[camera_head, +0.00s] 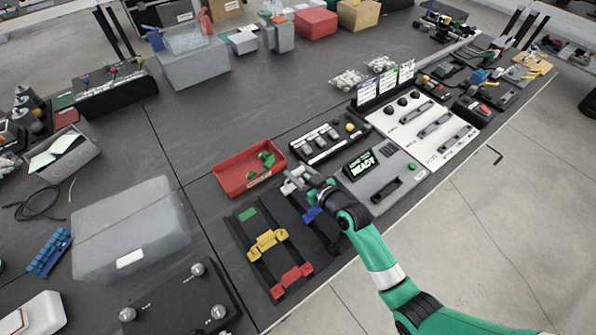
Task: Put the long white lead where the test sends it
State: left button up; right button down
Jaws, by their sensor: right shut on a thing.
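My right gripper (294,186) reaches in from the lower right on a green arm. It is above the far end of a black rack (247,236), near its blue bracket. It is shut on a small pale piece; I cannot tell whether this is the long white lead. A grey test unit (407,165) to its right has a black display (362,163) with green text that appears to read READY. Beyond it is a white panel (459,139) with several dark handle-like fittings. My left gripper is not in view.
The rack carries yellow (267,243), red (291,281) and blue brackets. A red tray (232,186) with green pieces lies beside it. A black block (328,141) with pale pieces and a yellow knob is behind. Upright cards (386,84) stand behind the panel. The mid-table is clear.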

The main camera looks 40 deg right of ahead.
jog(key=shift+f, duration=0.3)
jog(key=shift+c, duration=1)
grip_release()
jog(key=shift+r, duration=0.1)
notch_tip(320, 180, up, 4)
jog(key=shift+f+p, duration=0.15)
jog(key=shift+p, duration=0.8)
jog(key=s+a+r+p, duration=0.6)
jog(key=s+r, duration=0.3)
jog(key=s, duration=0.3)
jog(key=shift+a, duration=0.65)
jog(key=shift+r, duration=0.1)
